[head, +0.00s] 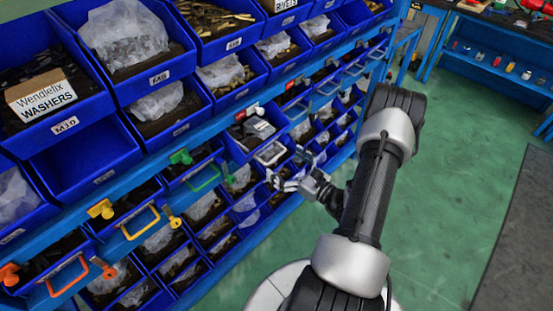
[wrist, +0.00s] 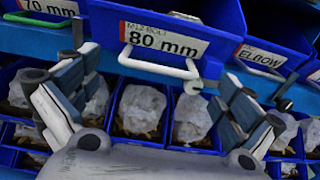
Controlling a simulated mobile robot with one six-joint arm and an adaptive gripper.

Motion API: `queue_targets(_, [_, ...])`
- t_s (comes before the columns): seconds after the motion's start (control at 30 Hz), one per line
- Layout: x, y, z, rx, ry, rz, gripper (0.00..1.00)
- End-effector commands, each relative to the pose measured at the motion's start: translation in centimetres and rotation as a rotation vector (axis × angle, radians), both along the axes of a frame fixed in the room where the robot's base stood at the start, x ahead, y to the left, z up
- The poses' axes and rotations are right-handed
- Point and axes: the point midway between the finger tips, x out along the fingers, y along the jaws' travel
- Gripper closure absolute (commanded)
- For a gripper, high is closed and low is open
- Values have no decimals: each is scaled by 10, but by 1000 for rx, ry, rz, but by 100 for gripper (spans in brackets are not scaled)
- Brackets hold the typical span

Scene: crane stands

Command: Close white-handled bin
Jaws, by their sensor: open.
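The white-handled bin (head: 241,147) is a blue bin in the handled row of the rack in the head view. It sticks out from the rack, and its contents show from above. Its white handle (head: 270,153) is on the front. In the wrist view the handle (wrist: 158,68) hangs below the bin's "80 mm" label (wrist: 163,42). My gripper (head: 289,172) is in front of the bin and close to its handle. In the wrist view my open fingers (wrist: 145,80) are spread to either side of the handle, with nothing held. I cannot tell if they touch it.
Bins with green (head: 203,179), yellow (head: 141,223) and orange (head: 68,279) handles are to the left in the same row. An "ELBOW" bin (wrist: 262,60) is at the right in the wrist view. The green floor (head: 440,200) to the right is clear, beside a dark mat (head: 520,240).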

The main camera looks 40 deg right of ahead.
Motion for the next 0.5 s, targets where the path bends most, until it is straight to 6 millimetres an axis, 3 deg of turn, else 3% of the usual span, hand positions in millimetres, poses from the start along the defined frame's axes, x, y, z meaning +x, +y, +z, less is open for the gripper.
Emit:
queue_targets(0.2, [28, 3, -1, -1, 0, 3, 0])
queue_targets(0.5, [34, 3, 0, 1, 0, 0, 0])
